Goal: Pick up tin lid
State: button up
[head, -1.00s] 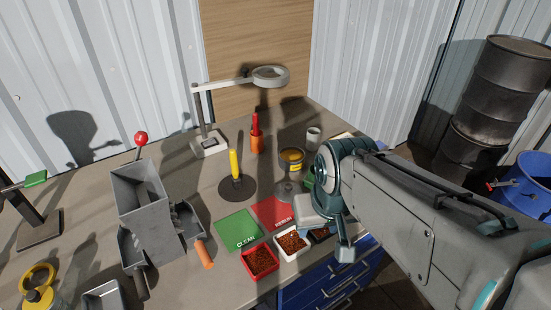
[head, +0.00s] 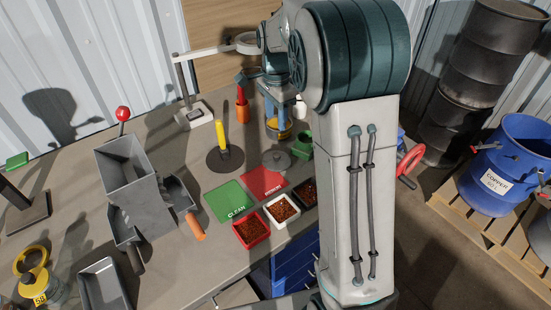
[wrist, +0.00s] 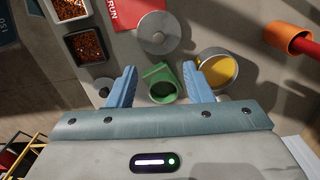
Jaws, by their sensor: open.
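The tin lid (head: 276,159) is a round grey disc with a small knob, lying flat on the bench behind the red RERUN mat. It also shows in the wrist view (wrist: 160,32), at top centre, beyond my fingertips. My gripper (wrist: 158,80) is open and empty, its two blue fingers spread apart above the bench. In the head view my gripper (head: 280,112) hangs near the tin with yellow contents (head: 279,130) and partly covers it. In the wrist view the tin (wrist: 217,72) is just right of the right finger.
A green holder (wrist: 163,83) stands beside the lid and shows between my fingers. An orange cup with a red tool (wrist: 295,40) is close to the tin. Scrap trays (head: 282,209), mats and a yellow-handled tool on a dark base (head: 223,155) are nearby. A magnifier lamp (head: 195,115) stands behind.

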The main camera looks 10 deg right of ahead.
send_over(277, 154)
jog(key=f, duration=0.8)
jog(key=shift+w+a+f+p, duration=0.1)
jog(key=shift+a+f+p, duration=0.1)
jog(key=shift+f+p, duration=0.1)
jog(key=shift+s+d+f+p, duration=0.15)
jog(key=shift+f+p, duration=0.45)
jog(key=shift+f, duration=2.1)
jog(key=shift+c, duration=0.4)
grip_shut()
